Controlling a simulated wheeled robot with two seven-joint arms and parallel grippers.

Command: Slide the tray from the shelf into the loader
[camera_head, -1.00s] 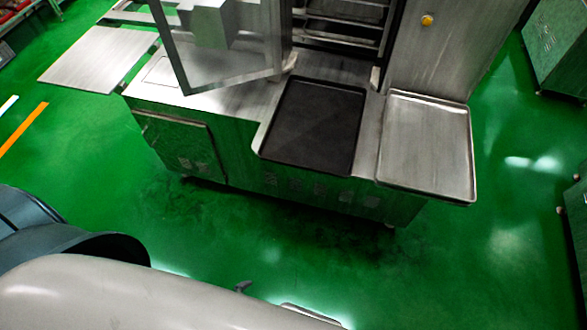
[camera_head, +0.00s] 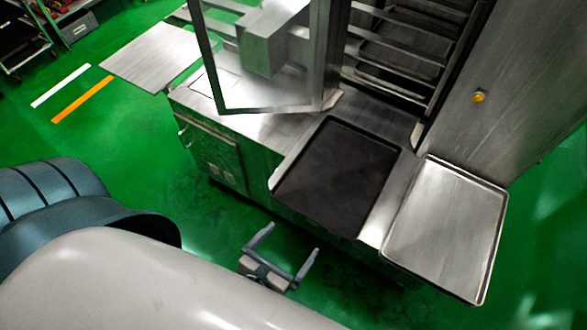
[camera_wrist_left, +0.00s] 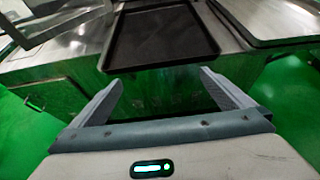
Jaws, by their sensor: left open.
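A black rectangular tray (camera_head: 338,180) lies flat on the machine's metal front shelf (camera_head: 405,185), its front edge at the shelf's front edge. The loader, an open bay with metal rails (camera_head: 395,60), stands right behind the tray. My left gripper (camera_head: 290,240) is open and empty, in front of and below the tray's front edge, with a gap between. In the left wrist view, the tray (camera_wrist_left: 160,38) lies straight ahead, beyond and between the two spread fingers (camera_wrist_left: 161,80). My right gripper is not in view.
A bare silver tray (camera_head: 447,230) lies right of the black one. A framed glass door (camera_head: 270,106) stands left of the loader. A metal side table (camera_head: 150,55) sticks out at far left. Green floor in front of the machine is free.

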